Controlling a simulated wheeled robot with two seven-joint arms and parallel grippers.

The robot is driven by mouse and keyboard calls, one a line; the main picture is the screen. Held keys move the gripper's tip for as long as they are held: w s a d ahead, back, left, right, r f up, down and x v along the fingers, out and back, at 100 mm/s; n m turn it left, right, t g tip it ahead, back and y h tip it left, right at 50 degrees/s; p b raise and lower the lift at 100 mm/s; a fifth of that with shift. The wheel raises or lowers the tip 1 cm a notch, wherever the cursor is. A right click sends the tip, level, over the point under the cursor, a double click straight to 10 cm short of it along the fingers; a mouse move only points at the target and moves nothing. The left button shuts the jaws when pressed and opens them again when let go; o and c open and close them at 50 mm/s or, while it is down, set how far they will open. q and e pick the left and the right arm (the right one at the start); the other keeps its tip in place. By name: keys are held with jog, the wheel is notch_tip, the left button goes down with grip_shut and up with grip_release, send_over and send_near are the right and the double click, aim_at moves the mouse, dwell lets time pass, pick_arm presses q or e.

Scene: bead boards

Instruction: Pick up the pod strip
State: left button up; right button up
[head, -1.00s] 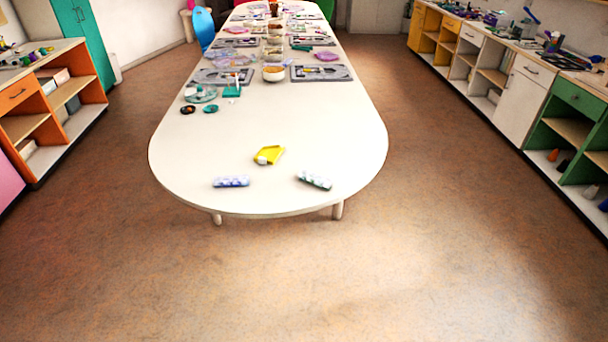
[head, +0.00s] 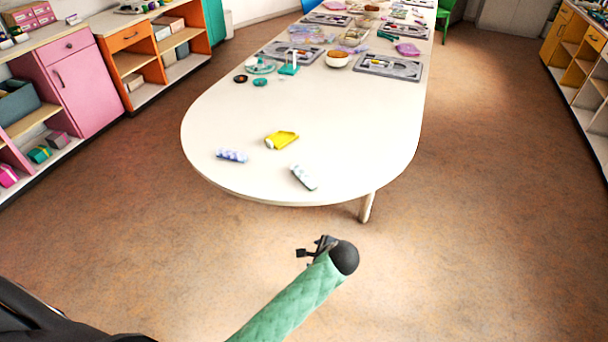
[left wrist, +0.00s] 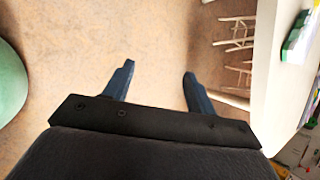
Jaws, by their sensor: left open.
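Two small pod strips lie apart on the near end of the white table (head: 350,130). One is blue and white (head: 232,156), on the left. The other is white with dark green edges (head: 303,177), nearer the front edge. I cannot tell which one the task means. A green-and-white strip also shows at the right edge of the left wrist view (left wrist: 298,36). My left gripper (head: 312,249) is off the table, in front of its near edge, partly hidden by my arm. In the left wrist view its fingers (left wrist: 158,70) are apart with nothing between them. My right gripper is out of view.
A yellow tray-like piece (head: 282,140) lies just behind the strips. Teal pieces (head: 289,69), a bowl (head: 338,58) and grey boards (head: 390,67) stand farther back. A pink cabinet (head: 80,85) is at the left. The floor before the table is clear.

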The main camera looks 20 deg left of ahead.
aim_at(314, 184)
pick_arm(q)
jog(key=w+a+r+m+t+y+p, duration=0.1)
jog(key=w+r+m, duration=0.1)
jog(key=w, duration=0.4)
jog(key=w+a+r+m+t+y+p, duration=0.1)
jog(key=w+a+r+m+y, duration=0.1)
jog(key=w, duration=0.4)
jog(key=w+a+r+m+t+y+p, duration=0.1)
jog(key=w+r+m+y, duration=0.1)
jog(key=w+r+m, duration=0.2)
jog(key=shift+w+a+r, duration=0.1)
jog(key=shift+w+r, duration=0.15)
jog(key=shift+w, duration=0.45)
jog(key=shift+w+a+r, duration=0.1)
jog(key=shift+w+r, duration=0.1)
jog(key=shift+w, duration=0.5)
jog(key=p+x, duration=0.2)
jog(key=x, duration=0.2)
jog(key=shift+w, duration=0.35)
jog(key=shift+w+a+f, duration=0.2)
jog(key=shift+w+a, duration=0.05)
jog(key=shift+a, duration=0.15)
jog(key=c, duration=0.8)
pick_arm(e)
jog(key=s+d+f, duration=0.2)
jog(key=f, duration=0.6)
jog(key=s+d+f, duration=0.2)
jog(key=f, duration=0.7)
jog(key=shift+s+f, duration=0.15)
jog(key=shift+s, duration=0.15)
